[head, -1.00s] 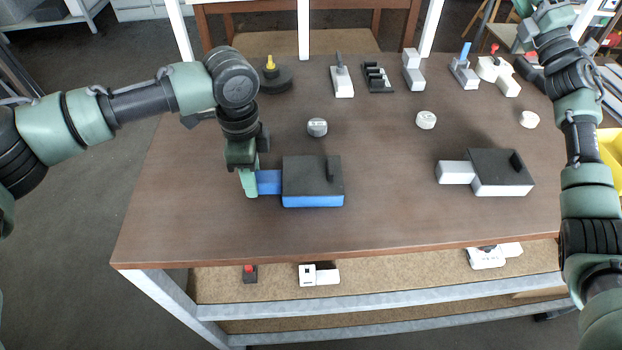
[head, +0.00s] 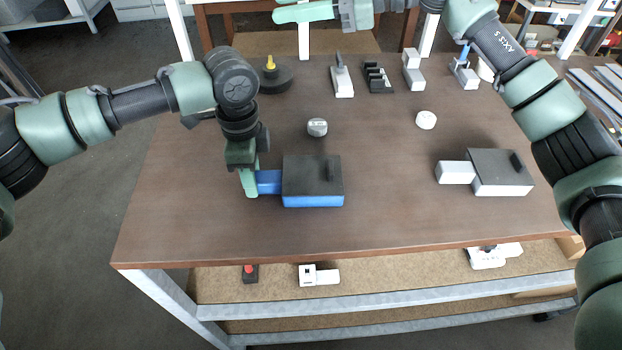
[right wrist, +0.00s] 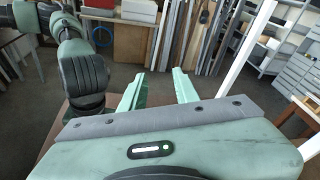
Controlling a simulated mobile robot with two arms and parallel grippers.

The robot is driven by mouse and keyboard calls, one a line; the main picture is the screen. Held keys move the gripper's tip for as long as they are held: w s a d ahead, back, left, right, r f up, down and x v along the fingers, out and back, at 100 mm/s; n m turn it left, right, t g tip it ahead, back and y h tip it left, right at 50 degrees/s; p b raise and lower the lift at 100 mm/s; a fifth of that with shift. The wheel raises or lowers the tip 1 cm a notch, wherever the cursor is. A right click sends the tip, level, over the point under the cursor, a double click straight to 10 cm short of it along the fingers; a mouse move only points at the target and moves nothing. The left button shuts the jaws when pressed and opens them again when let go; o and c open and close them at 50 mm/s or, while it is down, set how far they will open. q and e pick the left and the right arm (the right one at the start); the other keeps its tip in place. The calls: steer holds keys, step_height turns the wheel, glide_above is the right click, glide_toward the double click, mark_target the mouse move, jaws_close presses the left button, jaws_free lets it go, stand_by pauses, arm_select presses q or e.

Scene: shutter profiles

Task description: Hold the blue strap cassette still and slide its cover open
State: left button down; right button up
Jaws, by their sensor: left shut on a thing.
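The blue strap cassette (head: 313,201) lies on the table, left of the middle in the head view. Its dark grey cover (head: 305,178) lies over the blue body and has a small raised ridge near its right end. A blue block sticks out at its left end. My left gripper (head: 250,186) is shut on this block from above, its fingers partly hiding it. My right gripper (right wrist: 159,74) is open and empty in the right wrist view, its two fingers apart. In the head view it is at the top, beyond the table's far edge, away from the cassette.
A similar white cassette (head: 455,172) with a grey cover lies at the right. Round pieces, a silver one (head: 317,127) and a white one (head: 426,120), lie behind. Several small fixtures and a black disc (head: 274,80) line the far edge. The table front is clear.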

steer(key=s+a+f+n+g+h, duration=0.3)
steer(key=s+a+f+n+h, duration=0.1)
steer(key=s+f+n, duration=0.15)
steer(key=n+h, duration=1)
steer(key=h, duration=0.2)
glide_above(330, 166)
step_height(330, 166, down, 11)
steer(key=shift+f, duration=4)
